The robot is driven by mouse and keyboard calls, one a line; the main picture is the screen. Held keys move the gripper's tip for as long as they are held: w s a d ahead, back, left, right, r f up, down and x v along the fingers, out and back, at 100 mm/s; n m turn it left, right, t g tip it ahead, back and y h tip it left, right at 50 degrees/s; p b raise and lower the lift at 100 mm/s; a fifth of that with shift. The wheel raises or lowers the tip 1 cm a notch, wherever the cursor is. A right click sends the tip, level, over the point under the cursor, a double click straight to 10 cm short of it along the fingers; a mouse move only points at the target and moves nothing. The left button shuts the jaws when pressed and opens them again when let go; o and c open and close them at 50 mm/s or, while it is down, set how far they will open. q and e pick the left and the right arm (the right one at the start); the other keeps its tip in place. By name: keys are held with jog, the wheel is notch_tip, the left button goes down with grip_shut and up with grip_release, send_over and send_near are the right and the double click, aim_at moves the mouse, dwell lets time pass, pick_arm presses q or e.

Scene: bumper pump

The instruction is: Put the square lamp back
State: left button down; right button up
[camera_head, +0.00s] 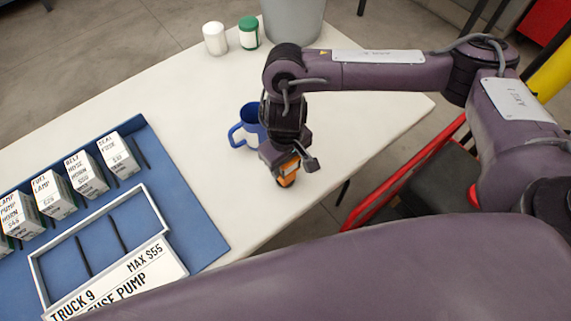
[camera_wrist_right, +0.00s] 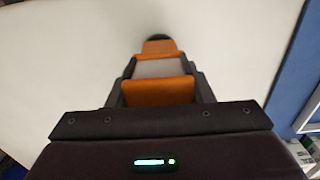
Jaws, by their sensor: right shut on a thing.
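My right gripper (camera_head: 288,172) is shut above the white table, near its front right edge and just in front of a blue mug. In the right wrist view, its orange fingers (camera_wrist_right: 159,70) close on a pale grey, flat-faced piece (camera_wrist_right: 160,69). The fingers hide most of this piece, so I cannot tell for certain that it is the square lamp. Several white labelled boxes (camera_head: 87,175) stand in a row on a blue mat (camera_head: 195,225). My left gripper is not in view.
A white-framed tray (camera_head: 150,208), labelled TRUCK 9, MAX $55, lies on the mat; its visible compartments look empty. The blue mug (camera_head: 248,123) is close behind the gripper. A white jar (camera_head: 215,39), a green jar (camera_head: 249,33) and a grey bin (camera_head: 293,20) stand farther back. The table (camera_head: 190,95) between is clear.

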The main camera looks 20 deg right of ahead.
jog(key=shift+f, duration=0.35)
jog(key=shift+f, duration=0.1)
jog(key=o, duration=1.3)
notch_tip(320, 180, up, 12)
jog(key=p, duration=0.2)
jog(key=shift+p, duration=0.3)
